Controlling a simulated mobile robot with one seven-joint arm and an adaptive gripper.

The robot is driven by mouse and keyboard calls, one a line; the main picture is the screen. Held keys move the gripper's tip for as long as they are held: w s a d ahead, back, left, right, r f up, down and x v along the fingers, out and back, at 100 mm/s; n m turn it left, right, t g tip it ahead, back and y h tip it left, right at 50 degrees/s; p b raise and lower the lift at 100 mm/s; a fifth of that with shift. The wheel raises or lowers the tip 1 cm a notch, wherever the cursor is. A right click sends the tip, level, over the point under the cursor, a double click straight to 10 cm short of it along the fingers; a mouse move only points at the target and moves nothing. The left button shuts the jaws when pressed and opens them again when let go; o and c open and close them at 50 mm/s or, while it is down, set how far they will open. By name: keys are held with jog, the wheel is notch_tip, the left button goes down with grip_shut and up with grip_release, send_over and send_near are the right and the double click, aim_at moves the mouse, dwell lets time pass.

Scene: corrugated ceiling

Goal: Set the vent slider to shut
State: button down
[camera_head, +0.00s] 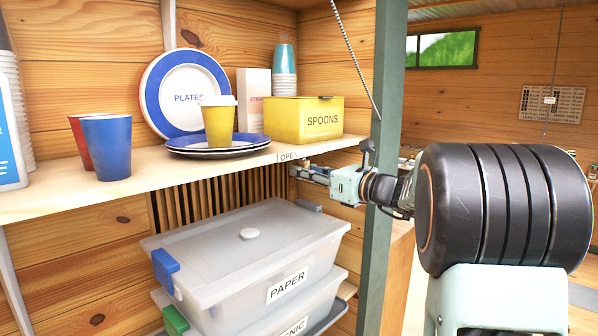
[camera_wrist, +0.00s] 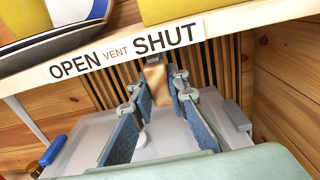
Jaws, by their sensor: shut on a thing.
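The vent (camera_head: 222,196) is a row of dark wooden slats under the shelf; its slats also show in the wrist view (camera_wrist: 215,62). The label strip (camera_wrist: 123,52) on the shelf's front edge reads OPEN, VENT, SHUT from left to right. A tan slider knob (camera_wrist: 157,80) stands in front of the slats, below the left part of the word SHUT as seen in the wrist view. My gripper (camera_head: 297,171) reaches under the shelf from the right. In the wrist view its fingers (camera_wrist: 160,88) are closed around the knob. The head view hides the knob.
The shelf (camera_head: 60,200) above holds cups, plates and a yellow SPOONS box (camera_head: 303,120). A lidded clear bin (camera_head: 245,255) marked PAPER stands stacked just below my gripper. A green post (camera_head: 383,190) rises beside my forearm.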

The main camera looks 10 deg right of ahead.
jog(key=shift+d+r, duration=0.15)
jog(key=shift+d, duration=0.05)
jog(key=c, duration=1.8)
grip_release()
jog(key=shift+w+d, duration=0.1)
jog(key=shift+w, duration=0.05)
jog(key=shift+c, duration=0.2)
jog(key=v, duration=1.2)
